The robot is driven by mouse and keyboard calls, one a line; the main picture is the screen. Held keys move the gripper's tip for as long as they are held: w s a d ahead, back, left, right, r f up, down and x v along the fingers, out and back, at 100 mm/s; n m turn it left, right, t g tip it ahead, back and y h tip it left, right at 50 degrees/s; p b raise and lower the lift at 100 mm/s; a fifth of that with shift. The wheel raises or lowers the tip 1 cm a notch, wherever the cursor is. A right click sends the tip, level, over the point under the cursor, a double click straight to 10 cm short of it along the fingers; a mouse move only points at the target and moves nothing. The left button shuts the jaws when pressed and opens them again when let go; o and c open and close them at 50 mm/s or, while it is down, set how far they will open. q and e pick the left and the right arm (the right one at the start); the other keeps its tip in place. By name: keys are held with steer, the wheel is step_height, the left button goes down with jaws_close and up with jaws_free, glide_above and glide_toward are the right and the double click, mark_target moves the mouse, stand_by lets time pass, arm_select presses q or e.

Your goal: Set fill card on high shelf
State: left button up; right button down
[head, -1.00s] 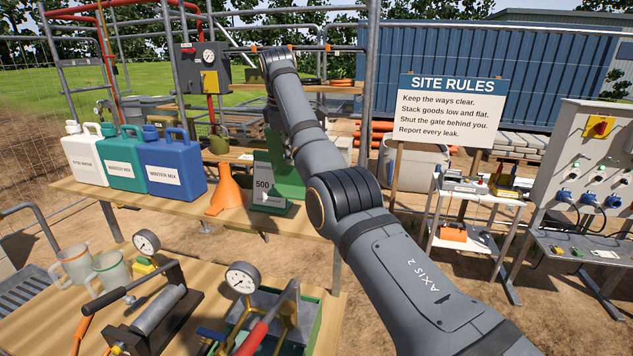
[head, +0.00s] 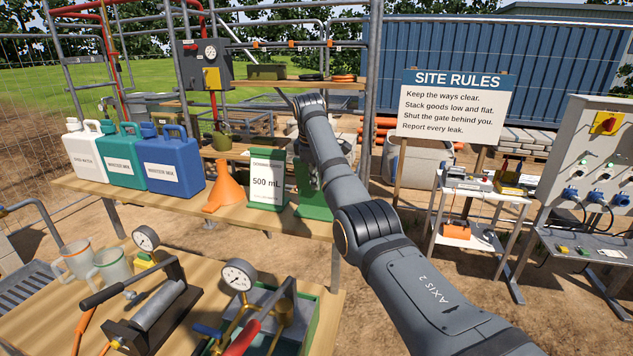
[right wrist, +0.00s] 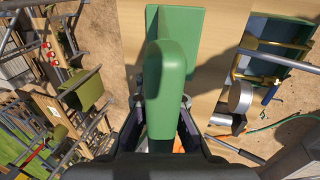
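A white card marked "500 mL" (head: 266,183), with green edges, stands upright on the wooden table beside the orange funnel. My right gripper (right wrist: 165,125) has its fingers on both sides of a green, rounded upright piece (right wrist: 168,75). A flat green part lies beyond it in the right wrist view. In the head view the green piece (head: 316,206) shows low, just right of the card, partly hidden by my right arm. I cannot tell whether it is joined to the card. The high shelf (head: 300,84) is behind and above the table. My left gripper is not in view.
White, teal and blue jugs (head: 172,165) stand left of the orange funnel (head: 226,188). The high shelf holds a green box (head: 267,71) and coils, with some bare board. Upright poles flank it. Gauges and pumps fill the near bench (head: 60,310).

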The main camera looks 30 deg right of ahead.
steer(key=shift+a+r, duration=0.15)
steer(key=shift+a, duration=0.1)
steer(key=shift+f, duration=0.25)
steer(key=c, duration=1.5)
jaws_free()
steer(key=shift+d+f, duration=0.1)
steer(key=shift+d, duration=0.15)
steer(key=shift+a, duration=0.15)
steer(key=shift+a+r, duration=0.1)
steer(key=shift+r, duration=0.4)
steer(key=b+v, duration=0.1)
steer(key=v, duration=0.4)
steer(key=shift+r+b, duration=0.4)
steer(key=p+v, duration=0.1)
steer(key=v, duration=0.4)
steer(key=shift+s+a+r, duration=0.1)
steer(key=shift+s+r, duration=0.1)
steer(key=shift+r, duration=0.15)
